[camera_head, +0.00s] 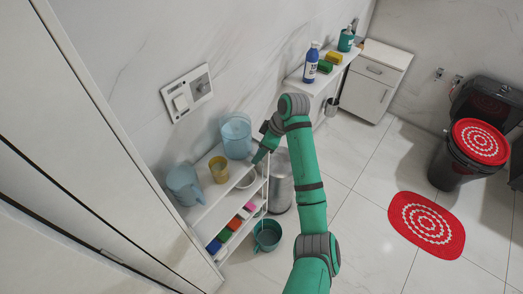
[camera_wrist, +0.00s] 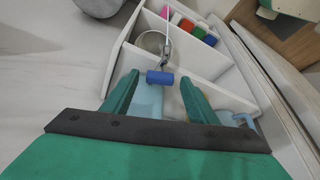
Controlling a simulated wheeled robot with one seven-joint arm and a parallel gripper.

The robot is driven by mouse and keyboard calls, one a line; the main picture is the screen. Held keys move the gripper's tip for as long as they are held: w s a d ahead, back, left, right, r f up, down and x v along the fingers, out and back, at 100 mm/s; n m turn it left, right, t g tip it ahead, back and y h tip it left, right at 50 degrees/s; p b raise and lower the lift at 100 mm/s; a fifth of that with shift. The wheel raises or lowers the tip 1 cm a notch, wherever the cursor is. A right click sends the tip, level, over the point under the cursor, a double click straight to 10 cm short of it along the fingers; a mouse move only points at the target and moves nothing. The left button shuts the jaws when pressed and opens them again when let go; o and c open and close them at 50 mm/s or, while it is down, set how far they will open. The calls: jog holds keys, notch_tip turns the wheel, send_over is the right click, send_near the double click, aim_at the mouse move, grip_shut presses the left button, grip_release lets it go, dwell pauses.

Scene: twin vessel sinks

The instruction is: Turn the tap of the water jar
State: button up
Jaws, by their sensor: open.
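The water jar (camera_head: 236,140) is a pale blue, translucent container on the top of the white shelf unit. In the wrist view, part of the jar (camera_wrist: 148,103) shows behind and between my fingers. Its tap shows as a small dark blue piece (camera_wrist: 166,78) with a grey metal part beside it. My gripper (camera_wrist: 160,83) is open, with its two green fingers on either side of the blue tap piece. I cannot tell whether either finger touches it. In the head view my gripper (camera_head: 260,157) is beside the jar, and the tap is hidden.
The white shelf (camera_head: 210,195) also holds a blue pitcher (camera_head: 184,185), a yellow cup (camera_head: 219,169) and a pale bowl (camera_head: 246,180). Several coloured blocks (camera_head: 233,223) lie lower down. A metal bin (camera_head: 279,182) and teal bucket (camera_head: 267,236) stand close by.

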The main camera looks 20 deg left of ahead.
jog(key=shift+d, duration=0.15)
jog(key=shift+c, duration=0.7)
jog(key=c, duration=0.9)
jog(key=shift+s+a+m+t, duration=0.3)
jog(key=shift+a+m, duration=0.2)
jog(key=shift+m, duration=0.3)
jog(key=shift+s+m+t, duration=0.1)
jog(key=shift+m+t, duration=0.4)
jog(key=shift+m, duration=0.7)
jog(key=o, duration=0.9)
jog(key=shift+o, duration=0.7)
jog(key=shift+d, duration=0.1)
